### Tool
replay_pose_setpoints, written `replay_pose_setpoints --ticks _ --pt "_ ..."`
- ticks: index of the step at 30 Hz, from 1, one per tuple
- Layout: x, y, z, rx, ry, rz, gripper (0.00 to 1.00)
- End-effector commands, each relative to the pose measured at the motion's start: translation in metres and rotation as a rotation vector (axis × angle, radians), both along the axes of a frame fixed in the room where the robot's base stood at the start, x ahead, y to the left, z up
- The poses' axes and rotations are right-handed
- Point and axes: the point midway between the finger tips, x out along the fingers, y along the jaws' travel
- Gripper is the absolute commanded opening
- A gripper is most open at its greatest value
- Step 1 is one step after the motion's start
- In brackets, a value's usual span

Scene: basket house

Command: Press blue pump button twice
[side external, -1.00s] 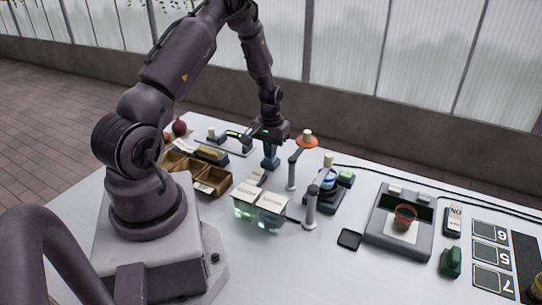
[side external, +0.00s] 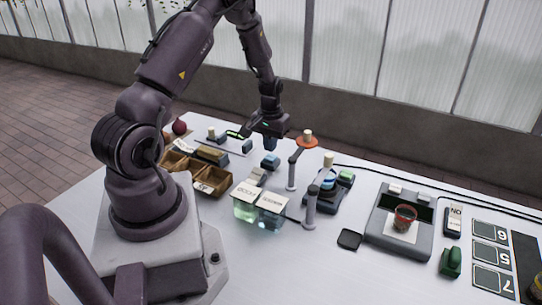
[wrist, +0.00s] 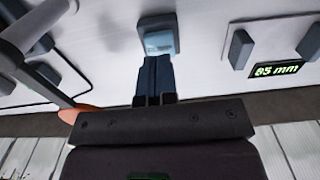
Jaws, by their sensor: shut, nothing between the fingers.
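The blue pump button (side external: 270,160) sits on the white table in the side view, below my gripper (side external: 270,146). In the wrist view the button (wrist: 159,42) shows as a light blue face in a darker blue-grey housing, just beyond my fingertips (wrist: 155,62). My gripper is shut and empty, pointing down. In the side view a small gap shows between the fingertips and the button. I cannot tell from the picture whether the button is pushed in.
A post with an orange disc (side external: 306,142) stands close right of my gripper. Two labelled clear containers (side external: 245,208) and brown bins (side external: 214,182) stand nearer. A grey station (side external: 383,242) is farther right.

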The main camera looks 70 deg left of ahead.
Motion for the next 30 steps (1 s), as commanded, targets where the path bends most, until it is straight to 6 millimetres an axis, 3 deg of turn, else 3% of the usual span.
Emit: replay_pose_setpoints --ticks 13,30 --pt "0.000 0.000 0.004 0.001 -0.001 0.000 0.00" --pt "0.000 0.000 0.057 0.001 -0.001 0.000 0.00"
